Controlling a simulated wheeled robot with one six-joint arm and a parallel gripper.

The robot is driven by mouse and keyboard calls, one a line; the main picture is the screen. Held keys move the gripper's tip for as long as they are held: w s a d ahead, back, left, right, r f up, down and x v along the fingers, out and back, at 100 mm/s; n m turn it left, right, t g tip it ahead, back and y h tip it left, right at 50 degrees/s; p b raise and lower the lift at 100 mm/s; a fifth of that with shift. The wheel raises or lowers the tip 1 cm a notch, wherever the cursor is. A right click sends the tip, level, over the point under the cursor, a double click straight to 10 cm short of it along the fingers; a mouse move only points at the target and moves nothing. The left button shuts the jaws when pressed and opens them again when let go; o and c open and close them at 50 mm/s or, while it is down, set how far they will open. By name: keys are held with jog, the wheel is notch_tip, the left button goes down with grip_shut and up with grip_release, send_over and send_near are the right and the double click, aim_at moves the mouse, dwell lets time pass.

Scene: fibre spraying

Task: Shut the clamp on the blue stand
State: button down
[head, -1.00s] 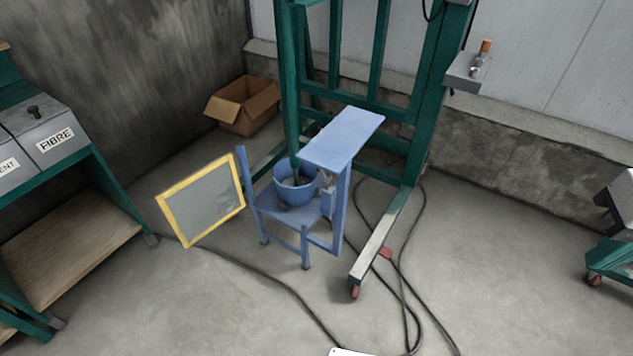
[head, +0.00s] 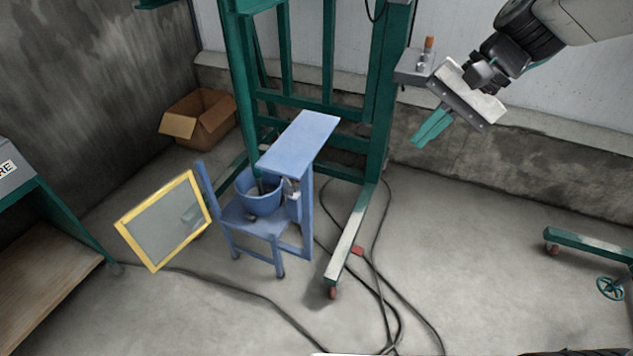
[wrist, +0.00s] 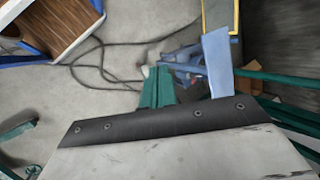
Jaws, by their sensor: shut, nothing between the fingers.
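The blue stand (head: 308,215) is in the middle of the head view, with a flat blue top panel (head: 300,143) and a lower seat. A small grey metal fitting (head: 292,188), which looks like the clamp, is on its post just under the panel; it is too small to tell whether it is open or shut. A blue bucket (head: 262,197) sits on the seat beside it. My gripper (head: 432,127) is at the upper right, well apart from the stand, with its green fingers shut and empty. In the wrist view the fingers (wrist: 157,88) point toward the stand (wrist: 218,62).
A green wheeled frame (head: 345,235) stands behind and right of the stand. A yellow-edged panel (head: 165,220) leans at its left. Black cables (head: 380,300) lie on the floor. A cardboard box (head: 200,117) is by the wall. A grey shelf (head: 413,67) is near my gripper.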

jog(key=w+a+f+m+t+y, duration=0.1)
jog(key=w+a+f+m+y, duration=0.3)
jog(key=w+f, duration=0.7)
jog(key=w+a+f+m+t+y, duration=0.1)
jog(key=w+a+f+m, duration=0.6)
jog(key=w, duration=0.6)
jog(key=w+f+m+t, duration=0.1)
jog(key=w+f+m, duration=0.1)
jog(key=f, duration=0.7)
jog(key=w+d+f+m+t, duration=0.1)
jog(key=w+f+m+t, duration=0.1)
jog(key=f, duration=0.8)
jog(key=w+d+f+m+t, duration=0.1)
jog(key=w+f+m, duration=0.3)
jog(key=f, duration=0.5)
jog(key=shift+d+f+m, duration=0.15)
jog(key=shift+f+m, duration=0.05)
jog(key=shift+m, duration=0.1)
jog(key=shift+w, duration=0.1)
jog(key=w+a+f, duration=0.3)
jog(key=w+a, duration=0.3)
jog(key=a, duration=0.5)
jog(key=shift+a, duration=0.15)
